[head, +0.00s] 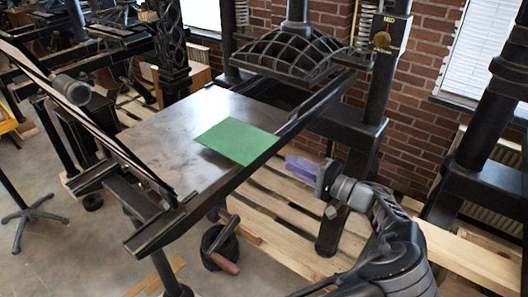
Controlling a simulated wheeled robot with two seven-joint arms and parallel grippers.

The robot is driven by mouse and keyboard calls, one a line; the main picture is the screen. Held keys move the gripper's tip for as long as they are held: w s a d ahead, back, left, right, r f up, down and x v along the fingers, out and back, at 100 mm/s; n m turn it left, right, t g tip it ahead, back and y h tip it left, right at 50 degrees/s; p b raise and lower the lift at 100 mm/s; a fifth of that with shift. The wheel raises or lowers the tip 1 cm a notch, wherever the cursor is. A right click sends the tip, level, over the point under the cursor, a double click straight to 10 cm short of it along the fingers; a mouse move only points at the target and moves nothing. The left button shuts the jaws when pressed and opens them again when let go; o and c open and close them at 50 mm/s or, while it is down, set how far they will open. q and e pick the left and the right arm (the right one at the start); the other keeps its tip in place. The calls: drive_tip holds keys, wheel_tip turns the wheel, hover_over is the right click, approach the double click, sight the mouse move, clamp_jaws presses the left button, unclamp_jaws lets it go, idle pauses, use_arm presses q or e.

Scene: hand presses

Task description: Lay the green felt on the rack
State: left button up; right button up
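The green felt (238,141) is a flat rectangle. It lies on the grey metal bed (165,135) of the middle press, at the bed's right side, with its right corner over the dark side rail. I cannot pick out the rack for certain.
The ribbed press head (288,55) and its black column (372,105) stand behind the bed. A raised dark frame (85,105) slants along the left. Wooden pallet boards (285,215) lie under the press. Another black press stands at the right.

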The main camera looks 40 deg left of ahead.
sight(264, 151)
use_arm(q)
drive_tip(key=shift+a, duration=0.1)
drive_tip(key=a, duration=1)
drive_tip(key=shift+s, duration=0.15)
drive_tip(key=shift+f, duration=0.1)
clamp_jaws()
idle(0.6)
drive_tip(key=shift+r+p, duration=1)
drive_tip(key=shift+r, duration=0.55)
drive_tip(key=shift+d, duration=0.2)
